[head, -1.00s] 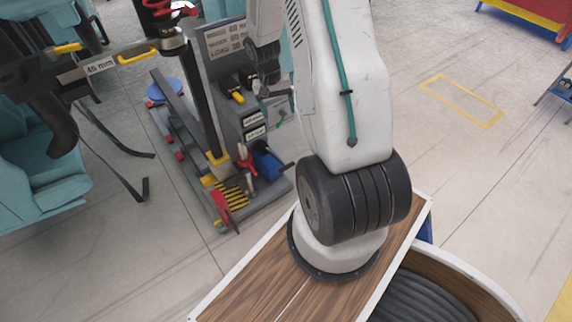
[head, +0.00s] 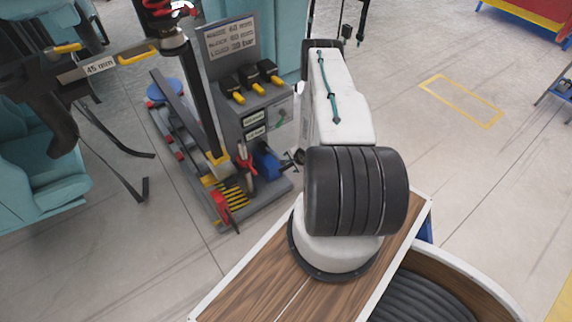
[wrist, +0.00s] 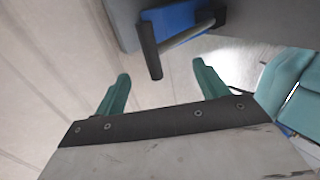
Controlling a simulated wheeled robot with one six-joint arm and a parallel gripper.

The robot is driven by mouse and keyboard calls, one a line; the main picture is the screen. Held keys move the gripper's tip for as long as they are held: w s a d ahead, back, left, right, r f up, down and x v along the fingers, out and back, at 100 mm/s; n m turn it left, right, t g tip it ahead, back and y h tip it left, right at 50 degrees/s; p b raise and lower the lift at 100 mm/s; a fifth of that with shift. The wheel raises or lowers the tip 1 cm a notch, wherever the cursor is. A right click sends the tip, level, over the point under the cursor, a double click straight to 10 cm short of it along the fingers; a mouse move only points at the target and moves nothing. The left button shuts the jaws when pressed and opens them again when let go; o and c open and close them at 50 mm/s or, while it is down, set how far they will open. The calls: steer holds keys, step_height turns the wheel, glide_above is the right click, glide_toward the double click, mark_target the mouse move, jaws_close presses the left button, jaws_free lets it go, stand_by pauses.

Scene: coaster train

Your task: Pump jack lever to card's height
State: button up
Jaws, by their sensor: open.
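The card (head: 230,38) stands upright at the back of the grey jack stand and reads 60 mm, 60 mm and 30 bar. The blue jack (head: 266,163) sits low at the stand's right side. In the wrist view the blue jack (wrist: 180,18) shows at the top, and its lever (wrist: 186,34) is a grey rod with a black grip (wrist: 149,52). My gripper (wrist: 160,84) is open, its teal fingers spread. The black grip lies just beyond the fingertips, in line with the gap, and nothing is held. In the head view my arm mostly hides the gripper.
A beam labelled 45 mm (head: 100,67) meets the black post of the stand. Yellow-handled valves (head: 255,84) line the panel. Teal seats (head: 40,180) stand left. Floor to the right is open.

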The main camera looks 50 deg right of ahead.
mark_target(276, 157)
steer(key=x, duration=0.7)
steer(key=shift+w+d+f, duration=0.1)
steer(key=shift+w+f, duration=0.1)
steer(key=shift+w, duration=0.15)
